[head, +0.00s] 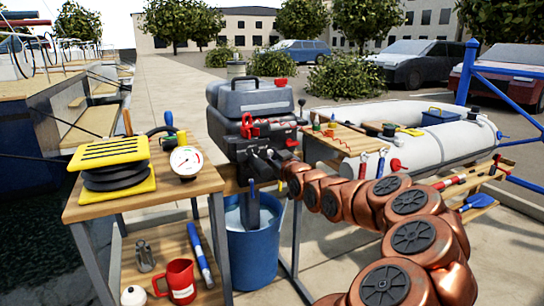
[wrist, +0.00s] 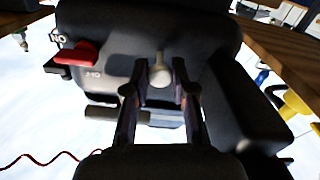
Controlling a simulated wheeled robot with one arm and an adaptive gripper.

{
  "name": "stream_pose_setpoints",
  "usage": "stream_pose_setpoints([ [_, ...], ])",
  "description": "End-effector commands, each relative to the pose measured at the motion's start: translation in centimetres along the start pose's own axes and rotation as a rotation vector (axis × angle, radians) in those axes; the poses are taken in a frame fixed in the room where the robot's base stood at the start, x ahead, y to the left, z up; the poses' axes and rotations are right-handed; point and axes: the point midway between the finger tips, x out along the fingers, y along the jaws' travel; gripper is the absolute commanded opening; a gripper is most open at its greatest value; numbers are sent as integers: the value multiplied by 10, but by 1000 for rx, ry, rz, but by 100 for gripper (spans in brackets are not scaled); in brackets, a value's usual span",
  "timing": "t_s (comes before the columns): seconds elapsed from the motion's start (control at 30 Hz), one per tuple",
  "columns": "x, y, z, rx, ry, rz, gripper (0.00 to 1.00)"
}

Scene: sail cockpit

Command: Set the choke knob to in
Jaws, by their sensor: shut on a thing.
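The choke knob appears to be the pale round knob (wrist: 160,74) on the front of the black outboard motor (wrist: 215,35). My gripper (wrist: 156,90) reaches straight at the motor face in the wrist view, with its two dark fingers on either side of the knob, shut on it. In the head view my gripper (head: 264,156) is at the front of the motor (head: 262,126). The knob is hidden there behind my gripper and arm, and I cannot tell how far in or out it sits.
A red lever (wrist: 76,54) is left of the knob in the wrist view. The motor's lower leg is in a blue bucket (head: 252,255). A wooden cart (head: 190,200) with a foot pump (head: 112,165) stands left. A dinghy (head: 440,135) lies to the right.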

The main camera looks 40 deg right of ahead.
Motion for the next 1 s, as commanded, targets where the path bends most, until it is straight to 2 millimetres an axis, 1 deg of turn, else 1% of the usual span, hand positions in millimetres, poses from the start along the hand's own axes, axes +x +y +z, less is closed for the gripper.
stream_pose_setpoints([
  [0.23,4,0,0,1,-2,0,0],
  [0.6,28,0,-2,-1,0,0,0],
  [0.87,29,-1,-1,-1,2,0,0],
  [0.9,29,-1,-1,-1,2,0,26],
  [1.0,29,-1,-1,-1,2,0,36],
])
